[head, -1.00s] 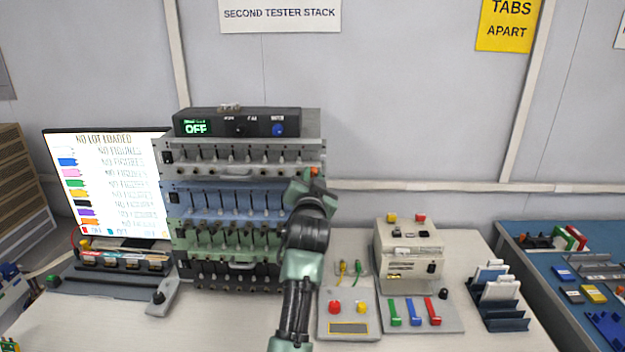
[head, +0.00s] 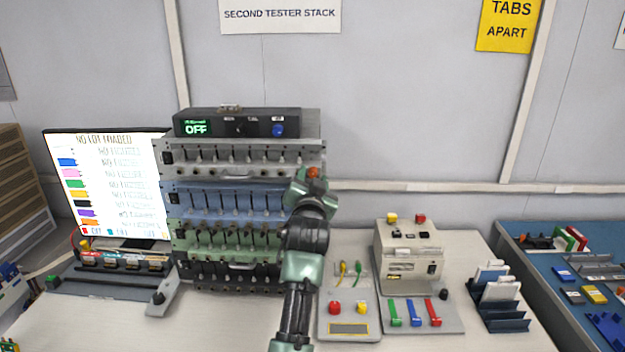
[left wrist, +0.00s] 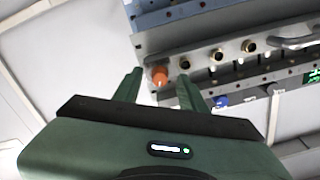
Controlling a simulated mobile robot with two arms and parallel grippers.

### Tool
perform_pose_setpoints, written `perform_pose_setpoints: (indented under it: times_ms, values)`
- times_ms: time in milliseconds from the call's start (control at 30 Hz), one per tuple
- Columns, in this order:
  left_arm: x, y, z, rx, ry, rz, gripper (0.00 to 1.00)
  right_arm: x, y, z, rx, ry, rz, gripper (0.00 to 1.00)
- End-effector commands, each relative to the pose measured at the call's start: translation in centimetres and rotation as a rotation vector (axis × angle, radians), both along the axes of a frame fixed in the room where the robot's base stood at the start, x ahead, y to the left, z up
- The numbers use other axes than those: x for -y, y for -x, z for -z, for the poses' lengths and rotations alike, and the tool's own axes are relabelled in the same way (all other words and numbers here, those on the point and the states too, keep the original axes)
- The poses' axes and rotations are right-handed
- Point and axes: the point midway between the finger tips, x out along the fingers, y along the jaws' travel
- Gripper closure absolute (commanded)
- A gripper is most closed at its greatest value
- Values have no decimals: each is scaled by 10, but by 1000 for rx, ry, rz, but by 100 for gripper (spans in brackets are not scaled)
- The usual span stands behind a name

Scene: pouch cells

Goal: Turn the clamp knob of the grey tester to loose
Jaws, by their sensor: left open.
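The grey tester (head: 240,157) is the top unit of the stack in the head view, with a row of levers on its front. In the left wrist view its front panel (left wrist: 225,50) shows upside down, with an orange clamp knob (left wrist: 160,75) at its end and several brass-coloured round parts beside it. The orange knob also shows in the head view (head: 314,172), just above my left gripper (head: 312,184). My left gripper's fingers (left wrist: 159,80) are open, one on each side of the orange knob. I cannot tell if they touch it. My right gripper is out of view.
A blue tester (head: 230,200) and a green tester (head: 225,238) sit below the grey one. A black control box (head: 240,123) reading OFF with a blue knob lies on top. A monitor (head: 110,180) stands at left; a cream machine (head: 408,250) stands at right.

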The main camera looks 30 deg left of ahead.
Motion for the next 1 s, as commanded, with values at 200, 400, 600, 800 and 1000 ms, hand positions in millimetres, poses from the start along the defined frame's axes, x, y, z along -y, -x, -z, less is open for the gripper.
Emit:
perform_pose_setpoints:
  times_ms: [200,400,600,800,1000]
  values:
    - [17,27,4,3,2,2,58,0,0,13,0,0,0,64]
    - [33,53,3,0,2,2,58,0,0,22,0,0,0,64]
    - [40,64,1,-1,1,0,58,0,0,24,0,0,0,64]
    - [40,64,1,-2,1,0,58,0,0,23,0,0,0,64]
    - [40,64,1,-2,1,0,58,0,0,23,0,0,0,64]
